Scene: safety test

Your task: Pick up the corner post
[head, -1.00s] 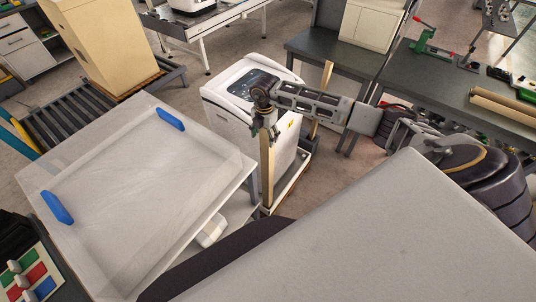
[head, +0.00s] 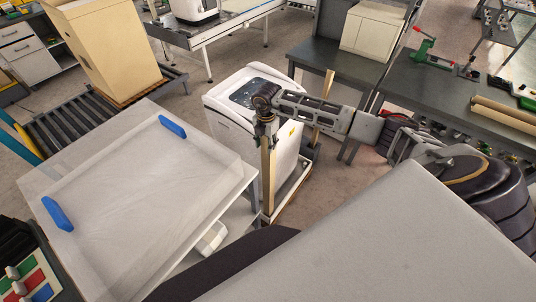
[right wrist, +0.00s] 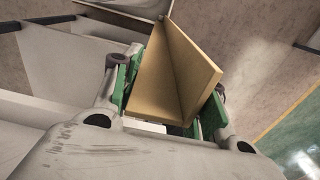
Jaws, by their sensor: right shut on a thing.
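The corner post (head: 267,175) is a tall, tan, L-section cardboard piece, standing roughly upright at the near corner of a low pallet-like base (head: 290,194) beside a white machine. My right gripper (head: 267,128) is shut on its upper part from above. In the right wrist view the post (right wrist: 180,65) shows as an open V between the green pads of my right gripper (right wrist: 166,98). I cannot tell whether its lower end touches the base. My left gripper is not in view.
A second tan post (head: 325,92) stands behind the white machine (head: 253,97). Dark workbenches (head: 440,85) stand at the right. A grey surface (head: 400,240) fills the front right.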

